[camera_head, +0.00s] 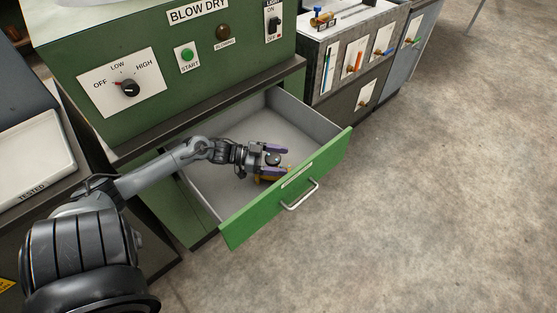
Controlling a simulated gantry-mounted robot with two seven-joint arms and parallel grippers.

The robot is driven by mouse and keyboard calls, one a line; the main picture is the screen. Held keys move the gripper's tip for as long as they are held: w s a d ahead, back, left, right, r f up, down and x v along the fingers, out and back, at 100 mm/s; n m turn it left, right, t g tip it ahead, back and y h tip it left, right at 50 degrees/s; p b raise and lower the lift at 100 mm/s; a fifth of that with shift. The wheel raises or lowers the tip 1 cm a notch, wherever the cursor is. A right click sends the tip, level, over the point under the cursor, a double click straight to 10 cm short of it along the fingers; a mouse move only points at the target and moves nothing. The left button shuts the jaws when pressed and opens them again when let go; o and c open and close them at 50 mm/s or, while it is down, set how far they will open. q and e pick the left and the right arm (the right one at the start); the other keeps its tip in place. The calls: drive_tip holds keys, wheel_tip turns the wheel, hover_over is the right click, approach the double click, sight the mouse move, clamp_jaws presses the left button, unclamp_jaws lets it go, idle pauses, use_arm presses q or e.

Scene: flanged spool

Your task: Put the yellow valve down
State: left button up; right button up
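My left gripper (279,159) reaches into the pulled-out green drawer (225,195). Its two purple fingers are spread apart, with a dark round part between them. The yellow valve (270,179) is low in the drawer, just under the nearer finger and mostly hidden by it. I cannot tell whether the finger touches it, though the valve appears to lie on the drawer floor. My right gripper is out of view.
The drawer's front panel with its metal handle (300,195) stands close beside the gripper. The green blow-dry cabinet (160,60) rises behind. A brass valve (321,18) sits on the bench at the back right. A "TESTED" tray (30,160) is at left.

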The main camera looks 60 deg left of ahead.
sight(266, 157)
use_arm(q)
drive_tip(key=shift+s+a+r+p, duration=0.25)
drive_tip(key=shift+s+p, duration=0.1)
drive_tip(key=shift+s, duration=0.1)
drive_tip(key=shift+p+v, duration=0.4)
drive_tip(key=shift+v, duration=0.6)
drive_tip(key=shift+s+a, duration=0.35)
drive_tip(key=shift+s, duration=0.15)
drive_tip(key=shift+r, duration=0.1)
